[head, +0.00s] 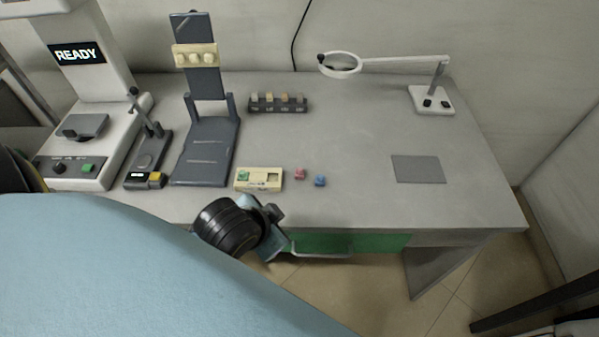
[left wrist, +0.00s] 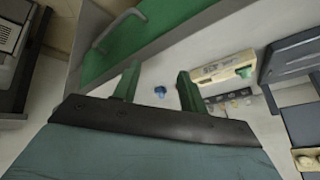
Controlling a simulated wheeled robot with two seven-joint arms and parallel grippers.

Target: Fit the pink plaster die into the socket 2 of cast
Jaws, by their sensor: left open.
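The pink plaster die (head: 300,174) sits on the bench to the right of the cream cast (head: 259,180). The cast holds a green die (head: 243,176) at its left end and shows an empty opening at its right; its markings are too small to read. A blue die (head: 320,181) lies just right of the pink one. My left gripper (head: 277,212) is open and empty at the bench's front edge, below the cast. In the left wrist view the blue die (left wrist: 159,91) shows between the open fingers (left wrist: 157,88), and the pink die is not visible. My right gripper is not seen.
A rack of blanks (head: 278,105) stands behind the cast. A dark stand (head: 205,150), a small device (head: 148,160) and a machine reading READY (head: 85,150) are at left. A magnifier (head: 432,100) and grey pad (head: 418,169) are at right. The green drawer (head: 370,242) is below.

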